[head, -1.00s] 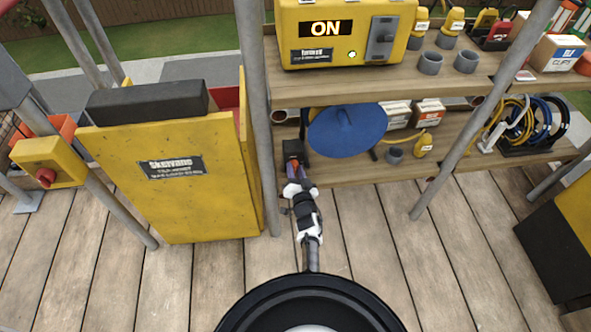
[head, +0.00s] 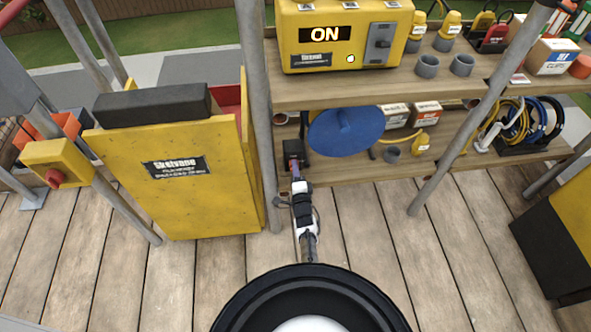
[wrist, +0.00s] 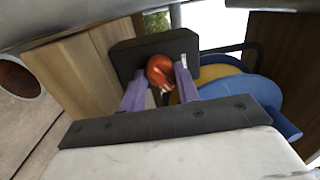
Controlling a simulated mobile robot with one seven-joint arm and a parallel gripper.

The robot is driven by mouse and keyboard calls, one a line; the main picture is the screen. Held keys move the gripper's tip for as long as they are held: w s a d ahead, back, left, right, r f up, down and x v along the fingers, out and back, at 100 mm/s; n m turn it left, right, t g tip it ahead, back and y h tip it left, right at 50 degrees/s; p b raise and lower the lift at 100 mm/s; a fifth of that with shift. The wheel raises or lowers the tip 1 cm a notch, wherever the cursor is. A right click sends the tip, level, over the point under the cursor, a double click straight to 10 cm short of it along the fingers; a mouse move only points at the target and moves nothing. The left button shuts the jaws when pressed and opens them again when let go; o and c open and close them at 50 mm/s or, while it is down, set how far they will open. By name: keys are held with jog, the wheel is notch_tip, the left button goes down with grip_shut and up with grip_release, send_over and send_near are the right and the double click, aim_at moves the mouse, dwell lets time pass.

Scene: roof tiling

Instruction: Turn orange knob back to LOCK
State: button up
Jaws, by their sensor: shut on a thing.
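The orange knob (wrist: 160,71) sits on the face of a small black housing (wrist: 126,52) in the wrist view. My gripper (wrist: 161,76) has its two purple fingers on either side of the knob and is shut on it. No LOCK mark can be read, so I cannot tell the knob's setting. In the head view my gripper (head: 296,172) reaches the black housing (head: 293,148) at the front of the lower shelf, left of the blue reel (head: 345,132). The knob is too small to make out there.
A grey pole (head: 257,110) and a yellow panel (head: 170,205) stand close left of my arm. Another slanted pole (head: 455,140) is to the right.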

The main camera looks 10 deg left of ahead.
jog(key=m, duration=0.6)
jog(key=shift+h, duration=0.3)
jog(key=shift+m, duration=0.3)
jog(key=o, duration=1)
jog(key=shift+c, duration=0.2)
jog(key=shift+s, duration=0.15)
jog(key=p+v, duration=0.5)
jog(key=v, duration=0.8)
jog(key=shift+s+f, duration=0.2)
jog(key=shift+s, duration=0.1)
